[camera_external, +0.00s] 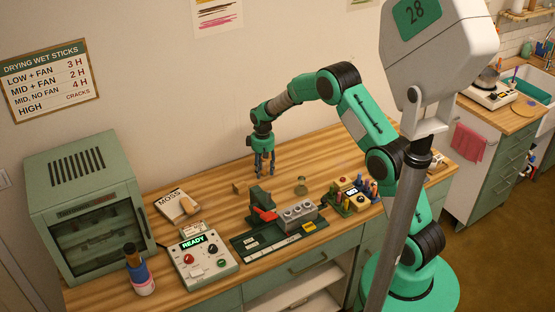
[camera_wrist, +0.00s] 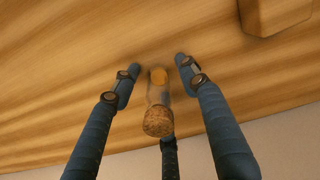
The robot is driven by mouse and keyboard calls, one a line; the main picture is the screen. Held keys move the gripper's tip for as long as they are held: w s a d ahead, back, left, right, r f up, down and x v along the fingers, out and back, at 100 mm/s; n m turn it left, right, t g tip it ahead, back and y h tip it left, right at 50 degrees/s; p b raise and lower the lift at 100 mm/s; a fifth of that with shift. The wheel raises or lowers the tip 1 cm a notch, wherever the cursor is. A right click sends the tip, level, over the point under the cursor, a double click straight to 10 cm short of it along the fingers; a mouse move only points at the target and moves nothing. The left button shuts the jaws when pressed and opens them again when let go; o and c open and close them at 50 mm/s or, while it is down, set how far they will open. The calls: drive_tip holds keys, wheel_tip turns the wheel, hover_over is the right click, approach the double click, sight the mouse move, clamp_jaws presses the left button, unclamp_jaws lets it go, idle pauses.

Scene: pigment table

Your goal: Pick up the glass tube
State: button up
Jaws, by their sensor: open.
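The glass tube (camera_wrist: 158,98) is clear with a cork stopper and something yellow-orange at its far end. In the wrist view it stands between the spread fingers of my gripper (camera_wrist: 157,72), cork toward the camera. The two front fingers are apart on either side of it, with visible gaps; a third finger is behind the cork, and I cannot tell whether it touches. In the external view my gripper (camera_external: 264,164) points down over the back of the wooden table (camera_external: 215,178). The tube is not distinguishable there among the fingers.
The control box (camera_external: 205,258) and oven (camera_external: 88,205) are left. The table's back is mostly clear.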

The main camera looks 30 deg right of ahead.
sight(264, 161)
clamp_jaws()
drive_tip(key=shift+r, duration=0.1)
drive_tip(key=shift+r, duration=0.45)
drive_tip(key=r, duration=0.1)
drive_tip(key=r+p, duration=0.1)
drive_tip(key=shift+s+r, duration=0.2)
drive_tip(key=shift+r, duration=0.15)
drive_tip(key=s, duration=0.5)
drive_tip(key=s+d+p, duration=0.1)
drive_tip(key=s, duration=0.4)
drive_tip(key=s+r+p, duration=0.1)
drive_tip(key=s, duration=0.4)
drive_tip(key=shift+s+d+r, duration=0.1)
drive_tip(key=shift+s+d, duration=0.2)
drive_tip(key=shift+d, duration=0.1)
